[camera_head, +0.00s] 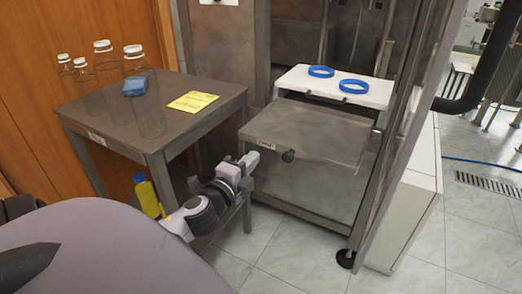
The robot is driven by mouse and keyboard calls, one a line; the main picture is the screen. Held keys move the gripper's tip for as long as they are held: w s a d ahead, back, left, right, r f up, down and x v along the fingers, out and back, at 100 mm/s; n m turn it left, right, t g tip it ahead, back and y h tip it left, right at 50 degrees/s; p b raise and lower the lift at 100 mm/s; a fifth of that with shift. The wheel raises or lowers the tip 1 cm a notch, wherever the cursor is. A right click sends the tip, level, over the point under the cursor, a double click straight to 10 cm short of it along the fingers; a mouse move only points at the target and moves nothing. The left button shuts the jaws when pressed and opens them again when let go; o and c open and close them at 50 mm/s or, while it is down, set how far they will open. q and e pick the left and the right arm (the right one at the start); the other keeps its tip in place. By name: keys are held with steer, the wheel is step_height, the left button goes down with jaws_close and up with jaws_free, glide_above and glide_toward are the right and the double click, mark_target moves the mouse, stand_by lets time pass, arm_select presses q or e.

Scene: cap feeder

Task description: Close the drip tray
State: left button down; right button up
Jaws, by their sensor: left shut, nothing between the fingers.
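The drip tray looks to be the flat grey metal tray (325,128) that sticks out of the feeder's frame, below a white shelf. Its front edge carries a small label and a dark round knob (288,156). My left gripper (251,159) is shut and empty, at the tray's front left corner, just left of the knob. I cannot tell whether it touches the tray's front. My right gripper is not in view.
A metal side table (185,125) stands left, with clear bottles, a blue block (134,86) and a yellow note (193,101). The white shelf (310,83) holds two blue rings (353,86). A metal post (390,150) stands right of the tray. Floor in front is clear.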

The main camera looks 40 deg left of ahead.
mark_target(267, 143)
arm_select(q)
steer(key=x, duration=0.3)
steer(key=shift+w, duration=0.3)
steer(key=shift+b+x, duration=0.3)
steer(key=shift+x, duration=0.6)
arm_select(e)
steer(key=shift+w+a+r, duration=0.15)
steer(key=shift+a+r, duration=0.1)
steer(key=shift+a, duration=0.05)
arm_select(q)
steer(key=shift+a, duration=0.1)
